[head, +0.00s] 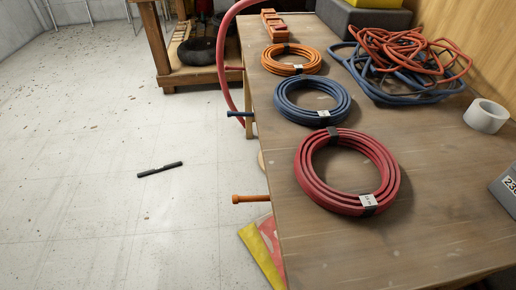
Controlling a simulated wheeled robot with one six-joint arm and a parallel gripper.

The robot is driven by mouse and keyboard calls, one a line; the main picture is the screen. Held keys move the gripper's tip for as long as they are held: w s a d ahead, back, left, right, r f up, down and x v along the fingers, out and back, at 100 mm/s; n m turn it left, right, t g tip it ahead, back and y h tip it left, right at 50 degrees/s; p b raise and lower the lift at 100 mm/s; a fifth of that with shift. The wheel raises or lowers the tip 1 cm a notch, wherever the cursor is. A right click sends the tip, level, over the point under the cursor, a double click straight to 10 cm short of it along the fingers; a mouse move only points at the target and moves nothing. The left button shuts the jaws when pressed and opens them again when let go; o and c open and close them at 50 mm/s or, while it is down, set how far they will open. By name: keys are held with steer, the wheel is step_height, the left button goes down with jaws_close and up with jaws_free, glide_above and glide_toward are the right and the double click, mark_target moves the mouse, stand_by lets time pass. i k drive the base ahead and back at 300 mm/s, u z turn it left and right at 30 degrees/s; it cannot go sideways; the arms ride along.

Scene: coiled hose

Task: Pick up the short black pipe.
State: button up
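The short black pipe (160,170) lies on the pale tiled floor in the head view, left of the wooden workbench. It is thin and dark and lies slightly slanted, its right end farther away. Nothing touches it and open floor surrounds it. My gripper does not show in this view.
The workbench (430,225) fills the right side, with red (311,180), blue (287,109) and orange (270,64) coiled hoses on it. Pegs, including an orange one (250,199), stick out from its left edge. A wooden shelf (205,77) stands behind. The left floor is mostly clear.

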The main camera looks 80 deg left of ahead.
mark_target(164, 167)
steer(key=k, duration=1.15)
steer(key=u, duration=2.9)
steer(key=i, duration=1)
